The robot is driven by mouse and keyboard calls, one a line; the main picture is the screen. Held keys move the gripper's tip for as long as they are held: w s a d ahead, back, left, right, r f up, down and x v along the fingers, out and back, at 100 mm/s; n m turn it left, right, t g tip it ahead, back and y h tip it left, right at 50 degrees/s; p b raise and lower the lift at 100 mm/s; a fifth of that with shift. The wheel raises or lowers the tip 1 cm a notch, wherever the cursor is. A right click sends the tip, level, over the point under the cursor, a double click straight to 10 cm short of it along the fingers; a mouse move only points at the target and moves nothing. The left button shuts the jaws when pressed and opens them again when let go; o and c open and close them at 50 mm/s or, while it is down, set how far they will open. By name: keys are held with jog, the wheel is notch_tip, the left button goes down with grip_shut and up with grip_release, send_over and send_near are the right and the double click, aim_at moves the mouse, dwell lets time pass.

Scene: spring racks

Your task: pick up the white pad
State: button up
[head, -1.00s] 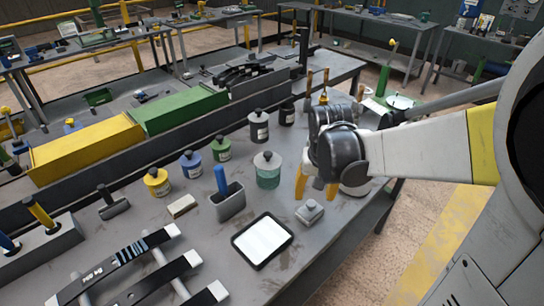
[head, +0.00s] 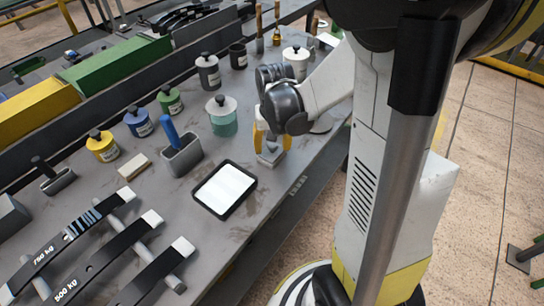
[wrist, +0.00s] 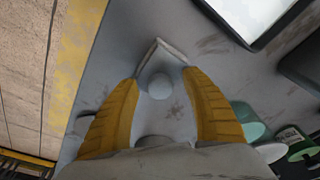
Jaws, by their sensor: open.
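A flat white pad (head: 225,187) with a black rim lies on the grey workbench. Its corner also shows at the top of the wrist view (wrist: 245,12). A small pale grey block with a round knob (head: 271,158) stands on the bench to the right of it. My gripper (head: 272,144) points down over this block, its yellow fingers apart. In the wrist view the knob (wrist: 160,87) shows between the open fingers, with the block's flat base beyond it. I cannot tell whether the fingers touch it. A small cream block (head: 133,166) lies farther left.
A grey holder with a blue handle (head: 182,155) and a teal-and-white jar (head: 222,115) stand near. Yellow, blue and green bottles stand behind. Black bars with white ends (head: 150,275) lie at the front left. The bench edge runs close to the right of the pad.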

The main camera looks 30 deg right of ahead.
aim_at(274, 145)
jog(key=shift+r, duration=0.1)
grip_shut()
jog(key=shift+r, duration=0.15)
jog(key=shift+r+p, duration=0.3)
jog(key=shift+p, duration=0.05)
jog(key=r, duration=0.1)
jog(key=r+p, duration=0.2)
jog(key=r, duration=0.1)
jog(key=shift+s+d, duration=0.1)
jog(key=shift+s, duration=0.2)
jog(key=s+d+r+p, duration=0.3)
jog(key=s+r, duration=0.3)
jog(key=s, duration=0.4)
jog(key=shift+s+d+p, duration=0.25)
jog(key=shift+p, duration=0.45)
jog(key=c, duration=1.1)
grip_release()
jog(key=shift+c, duration=0.2)
jog(key=shift+c, duration=0.3)
